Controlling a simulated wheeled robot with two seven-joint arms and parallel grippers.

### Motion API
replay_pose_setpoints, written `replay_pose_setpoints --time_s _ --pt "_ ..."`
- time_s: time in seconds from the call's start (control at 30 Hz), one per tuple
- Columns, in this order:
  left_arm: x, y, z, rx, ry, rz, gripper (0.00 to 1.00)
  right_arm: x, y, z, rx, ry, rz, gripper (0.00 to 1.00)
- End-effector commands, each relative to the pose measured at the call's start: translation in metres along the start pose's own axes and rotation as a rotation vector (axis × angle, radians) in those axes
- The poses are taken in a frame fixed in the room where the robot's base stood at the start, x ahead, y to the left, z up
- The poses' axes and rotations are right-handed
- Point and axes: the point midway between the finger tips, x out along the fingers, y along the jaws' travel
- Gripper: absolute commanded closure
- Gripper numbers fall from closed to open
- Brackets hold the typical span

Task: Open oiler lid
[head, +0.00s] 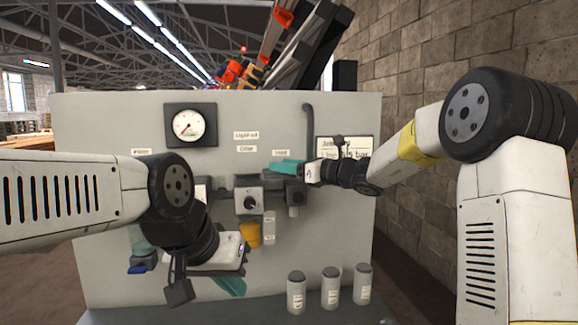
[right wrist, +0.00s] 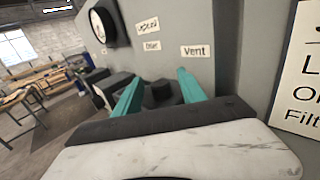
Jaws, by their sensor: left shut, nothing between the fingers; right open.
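A grey panel (head: 220,110) carries a small "Oiler" label (head: 245,149), which also shows in the right wrist view (right wrist: 152,45). Below the label are a grey box with a black knob (head: 249,201) and a yellow cup (head: 250,235). I cannot tell which part is the oiler lid. My right gripper (head: 287,168) is open, its teal fingers pointing at dark fittings below the "Vent" label. In the right wrist view, a dark fitting (right wrist: 158,92) shows between and beyond the apart fingers (right wrist: 158,84). My left gripper (head: 231,286) is shut and empty, low before the panel.
A round gauge (head: 188,125) sits on the panel's upper left. Several grey canisters (head: 330,288) stand on the ledge at the panel's lower right. A white sign (head: 345,147) is right of a dark pipe (head: 308,125). A block wall (head: 450,60) bounds the right side.

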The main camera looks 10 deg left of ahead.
Motion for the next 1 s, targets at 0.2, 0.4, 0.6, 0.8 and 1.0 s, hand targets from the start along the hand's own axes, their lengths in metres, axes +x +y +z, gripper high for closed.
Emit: replay_pose_setpoints --time_s 0.2,0.4,0.6,0.8,1.0 --pt "0.000 0.000 0.000 0.000 0.000 0.000 1.00 -0.039 -0.001 0.001 -0.001 0.000 -0.005 0.52" --pt "0.000 0.000 0.000 0.000 0.000 0.000 1.00 -0.064 -0.001 0.000 -0.001 0.000 -0.002 0.52" --pt "0.000 0.000 0.000 0.000 0.000 0.000 1.00 -0.070 0.000 0.000 0.000 0.000 -0.001 0.52" --pt "0.000 0.000 0.000 0.000 0.000 0.000 1.00 -0.070 0.001 0.000 -0.003 0.001 0.000 0.52" --pt "0.000 0.000 0.000 0.000 0.000 0.000 1.00 -0.088 0.044 -0.004 -0.219 0.113 0.076 0.52"
